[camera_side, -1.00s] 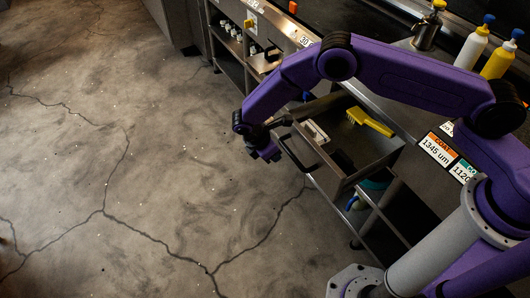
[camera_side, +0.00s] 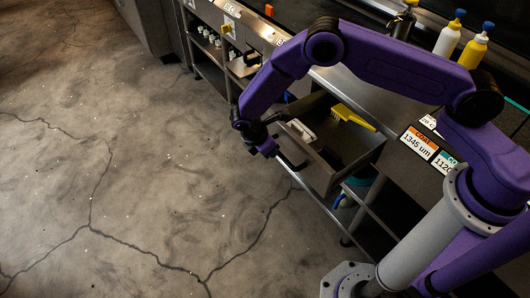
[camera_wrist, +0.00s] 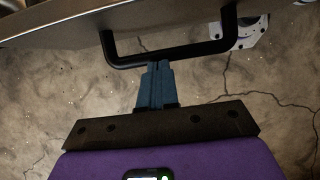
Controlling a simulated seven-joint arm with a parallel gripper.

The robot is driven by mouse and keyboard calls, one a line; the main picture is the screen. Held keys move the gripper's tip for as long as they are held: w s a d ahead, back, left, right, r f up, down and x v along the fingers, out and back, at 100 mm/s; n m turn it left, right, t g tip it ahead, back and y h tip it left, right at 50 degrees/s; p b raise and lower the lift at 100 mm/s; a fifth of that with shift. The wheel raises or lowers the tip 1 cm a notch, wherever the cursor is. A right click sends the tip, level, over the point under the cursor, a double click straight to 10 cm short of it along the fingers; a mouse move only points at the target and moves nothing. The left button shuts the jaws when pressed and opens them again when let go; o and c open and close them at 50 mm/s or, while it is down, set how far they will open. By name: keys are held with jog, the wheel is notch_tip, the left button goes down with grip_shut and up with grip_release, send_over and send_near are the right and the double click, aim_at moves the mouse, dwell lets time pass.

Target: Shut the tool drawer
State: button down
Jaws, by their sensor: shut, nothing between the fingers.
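The tool drawer (camera_side: 318,171) stands pulled out of the counter in the side view. A yellow-handled brush (camera_side: 352,118) and a white item (camera_side: 301,130) lie inside it. Its dark bar handle (camera_side: 291,163) is on the front, partly hidden by my gripper. My gripper (camera_side: 268,151) is shut and empty in front of the drawer. In the wrist view, my blue-grey fingertips (camera_wrist: 157,68) are together at the middle of the black handle (camera_wrist: 190,54). They look very close to it or touching; I cannot tell which.
The counter's worktop holds a white bottle (camera_side: 449,38) and a yellow bottle (camera_side: 473,48). Open shelves lie below the drawer. Another small drawer (camera_side: 243,66) stands partly out farther along. The cracked concrete floor (camera_side: 150,160) in front is clear.

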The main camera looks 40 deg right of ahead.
jog(key=d, duration=2.2)
jog(key=shift+d, duration=0.15)
jog(key=shift+f, duration=0.1)
jog(key=a, duration=0.4)
jog(key=shift+a+f, duration=0.25)
jog(key=shift+f, duration=0.1)
jog(key=s+a+r+m, duration=0.1)
jog(key=s+a+r, duration=0.15)
jog(key=r, duration=0.55)
jog(key=s+a+r+m, duration=0.15)
jog(key=a+r, duration=0.25)
jog(key=r, duration=0.4)
jog(key=s+r+m+y, duration=0.1)
jog(key=s+r, duration=0.3)
jog(key=s, duration=0.4)
jog(key=s+d+r+m+y, duration=0.1)
jog(key=s+r+y, duration=0.1)
jog(key=s+r, duration=0.3)
jog(key=s+r+m+y, duration=0.1)
jog(key=s+r, duration=0.3)
jog(key=s, duration=0.9)
jog(key=shift+d+r+y, duration=0.25)
jog(key=shift+y, duration=0.55)
